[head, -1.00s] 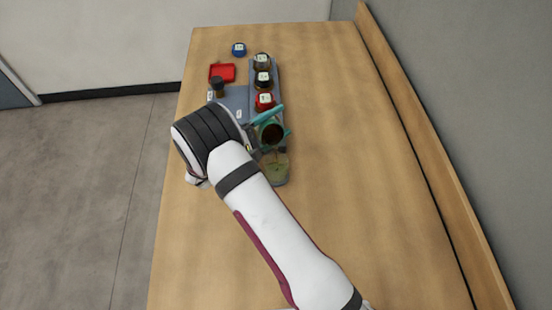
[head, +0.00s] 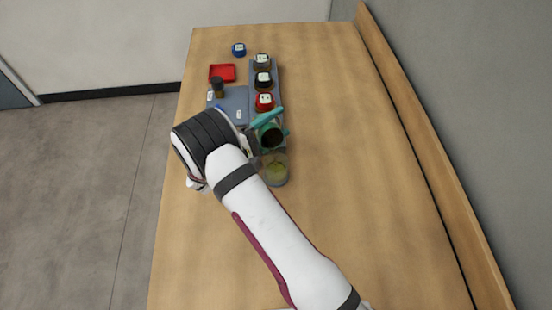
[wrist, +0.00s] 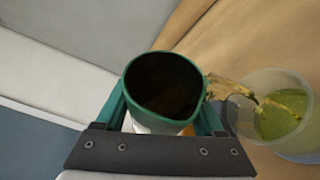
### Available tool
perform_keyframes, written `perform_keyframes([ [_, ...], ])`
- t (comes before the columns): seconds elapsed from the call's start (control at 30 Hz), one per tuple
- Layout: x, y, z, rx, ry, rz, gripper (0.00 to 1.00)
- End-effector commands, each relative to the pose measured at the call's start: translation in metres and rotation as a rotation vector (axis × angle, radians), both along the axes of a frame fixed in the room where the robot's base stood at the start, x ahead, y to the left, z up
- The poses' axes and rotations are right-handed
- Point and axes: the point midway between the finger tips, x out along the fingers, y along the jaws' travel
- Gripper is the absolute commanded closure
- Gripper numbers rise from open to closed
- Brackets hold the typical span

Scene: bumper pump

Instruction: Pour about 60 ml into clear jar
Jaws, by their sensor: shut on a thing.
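My gripper (head: 267,128) is shut on a dark green pouring cup (head: 271,139), with its teal fingers on either side of the cup. In the wrist view the cup (wrist: 163,88) has a dark inside and is tilted toward the right. A golden-brown stream (wrist: 230,88) runs from its lip into the clear jar (wrist: 243,122). The jar holds yellow-green liquid (wrist: 279,115). In the head view the clear jar (head: 276,173) stands just in front of the cup, partly behind my arm. The exact liquid level is hard to read.
Behind the cup, a grey rack holds jars with red (head: 264,102), black (head: 263,79) and dark (head: 262,61) tops. A dark bottle (head: 217,88), a red tray (head: 222,72) and a blue-topped jar (head: 239,49) stand to the left. The table's right side is clear.

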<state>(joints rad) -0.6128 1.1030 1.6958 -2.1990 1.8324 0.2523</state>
Motion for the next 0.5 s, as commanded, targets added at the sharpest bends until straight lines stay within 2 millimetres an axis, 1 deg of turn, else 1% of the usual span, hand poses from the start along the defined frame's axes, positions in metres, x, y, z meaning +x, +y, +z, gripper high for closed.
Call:
perform_keyframes([
  [0.5, 0.0002, -0.0008, -0.0029, 0.016, -0.059, 0.001, 0.95],
])
